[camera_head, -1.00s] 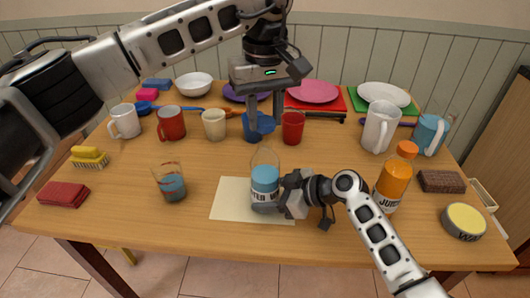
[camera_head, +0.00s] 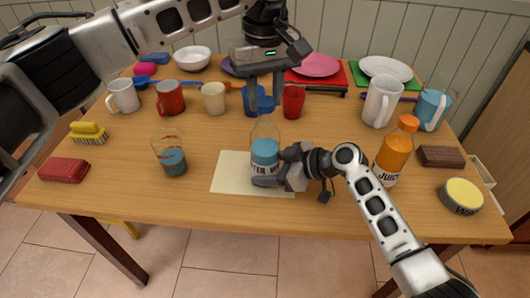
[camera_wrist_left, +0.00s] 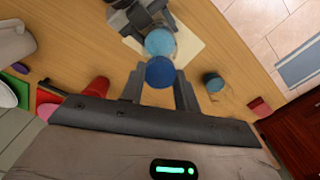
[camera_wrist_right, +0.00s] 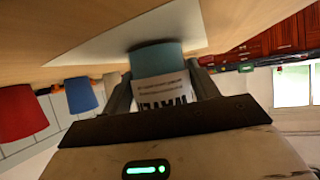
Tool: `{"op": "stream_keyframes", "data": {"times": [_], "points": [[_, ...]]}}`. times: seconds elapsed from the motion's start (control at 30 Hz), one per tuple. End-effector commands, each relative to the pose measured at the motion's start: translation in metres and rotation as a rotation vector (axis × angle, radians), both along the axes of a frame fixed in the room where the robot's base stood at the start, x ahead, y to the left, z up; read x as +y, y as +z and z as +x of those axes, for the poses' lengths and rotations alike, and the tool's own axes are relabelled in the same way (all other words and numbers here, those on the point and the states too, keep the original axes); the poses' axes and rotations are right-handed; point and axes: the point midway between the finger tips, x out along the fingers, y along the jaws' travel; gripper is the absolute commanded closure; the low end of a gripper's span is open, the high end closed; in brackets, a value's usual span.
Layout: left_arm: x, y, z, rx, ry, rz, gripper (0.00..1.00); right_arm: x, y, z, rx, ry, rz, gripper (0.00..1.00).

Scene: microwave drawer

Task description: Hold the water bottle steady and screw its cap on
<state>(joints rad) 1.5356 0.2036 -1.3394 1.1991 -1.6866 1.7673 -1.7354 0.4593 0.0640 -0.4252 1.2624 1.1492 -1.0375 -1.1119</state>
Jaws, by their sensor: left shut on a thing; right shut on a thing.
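The clear water bottle (camera_head: 265,152), with blue water and a white label, stands upright on a cream mat (camera_head: 228,174). My right gripper (camera_head: 272,180) is shut on the bottle low down from the right; the label shows between its fingers in the right wrist view (camera_wrist_right: 165,92). My left gripper (camera_head: 265,108) points down from above, near the bottle's mouth. It is shut on a dark blue cap (camera_wrist_left: 160,72), seen between its fingers in the left wrist view. The cap is close to the bottle top, and I cannot tell whether they touch.
A blue mug (camera_head: 248,97) and a red cup (camera_head: 293,101) stand behind my left gripper. A glass (camera_head: 172,155) stands left of the mat. An orange juice bottle (camera_head: 394,152) stands right, near my right arm. The table's front edge is clear.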

Motion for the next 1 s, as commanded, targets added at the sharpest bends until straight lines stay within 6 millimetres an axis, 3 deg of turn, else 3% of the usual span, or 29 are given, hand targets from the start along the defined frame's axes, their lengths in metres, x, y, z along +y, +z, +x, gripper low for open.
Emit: {"op": "stream_keyframes", "data": {"times": [1.0], "points": [[0.0001,-0.0077,0.0000,0.000,0.000,0.000,0.89,0.0000,0.0006,0.0004,-0.001,-0.001,0.001,0.53]]}}
